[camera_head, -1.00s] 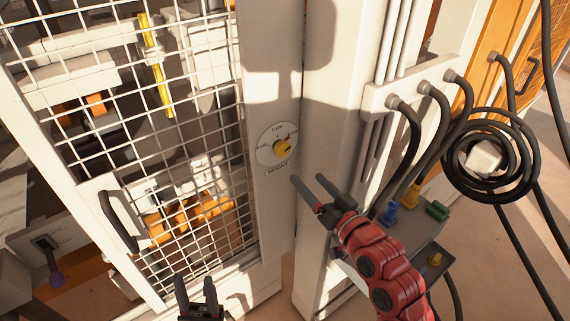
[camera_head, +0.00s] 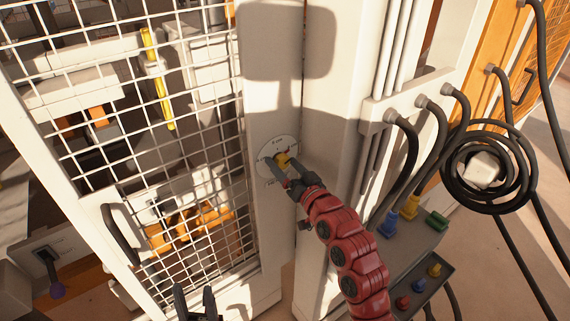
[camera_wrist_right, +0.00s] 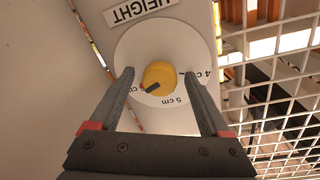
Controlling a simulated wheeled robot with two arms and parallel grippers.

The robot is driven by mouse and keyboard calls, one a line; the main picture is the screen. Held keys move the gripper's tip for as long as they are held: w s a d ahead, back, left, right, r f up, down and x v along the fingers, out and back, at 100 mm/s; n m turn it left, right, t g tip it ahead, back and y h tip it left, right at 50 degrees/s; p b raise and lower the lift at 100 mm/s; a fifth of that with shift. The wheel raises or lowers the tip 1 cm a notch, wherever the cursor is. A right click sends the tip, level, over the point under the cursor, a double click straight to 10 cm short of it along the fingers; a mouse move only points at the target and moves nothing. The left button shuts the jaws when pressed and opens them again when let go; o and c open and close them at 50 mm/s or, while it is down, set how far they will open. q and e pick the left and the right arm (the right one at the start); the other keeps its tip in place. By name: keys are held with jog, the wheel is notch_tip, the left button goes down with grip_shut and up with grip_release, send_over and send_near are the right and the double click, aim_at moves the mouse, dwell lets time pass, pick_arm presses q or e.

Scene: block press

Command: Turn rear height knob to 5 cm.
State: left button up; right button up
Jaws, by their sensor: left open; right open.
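The yellow height knob (camera_head: 282,159) sits on a round white dial (camera_head: 264,170) on the white post; it also shows in the right wrist view (camera_wrist_right: 158,77). There its dark pointer is aimed lower left at a partly hidden label. The "5 cm" label (camera_wrist_right: 175,101) is below the knob and "4 cm" is at the right. My right gripper (camera_wrist_right: 158,74) is open, one finger on each side of the knob, with visible gaps; in the head view it is at the dial (camera_head: 280,165). My left gripper (camera_head: 194,290) is open and empty at the bottom edge.
A white mesh door (camera_head: 190,130) with a dark handle (camera_head: 119,228) is left of the dial. Black cables (camera_head: 405,165) and a coiled hose (camera_head: 447,165) hang at the right. A tray with coloured connectors (camera_head: 420,285) stands lower right.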

jog(key=shift+c, duration=0.2)
grip_shut()
jog(key=shift+f+b, duration=0.15)
jog(key=shift+b, duration=0.5)
jog(key=n+b, duration=0.2)
jog(key=b, duration=0.3)
jog(key=f+n+b, duration=0.1)
jog(key=n+b, duration=0.1)
jog(key=b, duration=0.3)
jog(key=shift+n+y+b, duration=0.3)
jog(key=shift+b, duration=0.1)
jog(key=n+b, duration=0.2)
jog(key=b, duration=0.1)
jog(key=n+b, duration=0.3)
jog(key=b, duration=0.1)
jog(key=n+b, duration=0.2)
jog(key=b, duration=0.1)
jog(key=shift+r+y+b, duration=0.35)
jog(key=shift+y+b, duration=0.05)
jog(key=shift+d+r+n+b, duration=0.1)
jog(key=shift+n+b, duration=0.7)
jog(key=shift+n, duration=0.3)
jog(key=shift+r+n+b, duration=0.1)
jog(key=shift+n+b, duration=0.2)
jog(key=shift+n, duration=0.1)
